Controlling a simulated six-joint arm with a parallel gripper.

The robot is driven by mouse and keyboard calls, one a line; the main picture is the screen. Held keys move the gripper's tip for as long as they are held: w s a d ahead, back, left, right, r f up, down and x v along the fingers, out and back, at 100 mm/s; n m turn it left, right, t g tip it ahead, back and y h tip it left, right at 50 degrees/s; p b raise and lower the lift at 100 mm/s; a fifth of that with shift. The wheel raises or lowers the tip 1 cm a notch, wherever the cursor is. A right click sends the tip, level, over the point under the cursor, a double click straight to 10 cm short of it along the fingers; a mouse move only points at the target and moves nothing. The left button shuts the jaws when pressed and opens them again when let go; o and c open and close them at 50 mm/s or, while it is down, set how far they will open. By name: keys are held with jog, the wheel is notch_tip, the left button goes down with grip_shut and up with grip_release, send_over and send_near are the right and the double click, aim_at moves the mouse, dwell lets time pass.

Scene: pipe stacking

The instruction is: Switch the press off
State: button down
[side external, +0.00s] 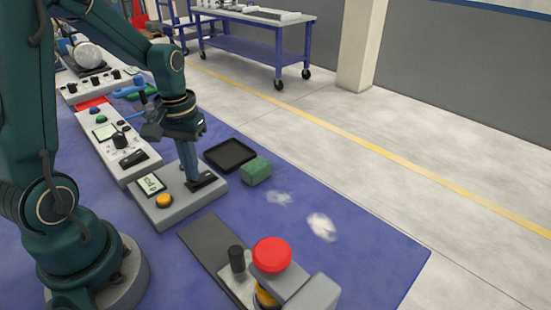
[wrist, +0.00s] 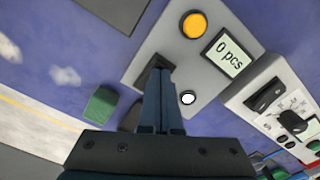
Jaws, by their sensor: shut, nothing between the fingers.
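A grey control box (side external: 180,207) carries a small display, an orange button (side external: 164,201) and a black switch-like part (side external: 207,180). In the wrist view the display (wrist: 229,55) reads "0 pcs", with the orange button (wrist: 194,25) beside it and a white round spot (wrist: 188,98) lower down. My gripper (side external: 192,180) is shut and empty, pointing down at the black part. In the wrist view its fingertips (wrist: 158,72) overlap that black part (wrist: 150,68) and hide some of it. I cannot tell whether they touch. Which of these things belongs to the press is not clear.
A black tray (side external: 230,154) and a green block (side external: 256,171) lie just right of the box. A red mushroom button (side external: 271,254) and a black knob (side external: 236,258) stand in front. A longer control panel (side external: 110,140) is behind left. The blue mat's right side is mostly clear.

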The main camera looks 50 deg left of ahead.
jog(key=shift+f, duration=0.3)
jog(key=shift+r, duration=3.55)
jog(key=s+d+r+m+t, duration=0.4)
jog(key=s+d+m+t, duration=0.1)
jog(key=d, duration=0.6)
jog(key=shift+s+r+m+t, duration=0.25)
jog(key=shift+s+m, duration=0.25)
jog(key=shift+s, duration=0.35)
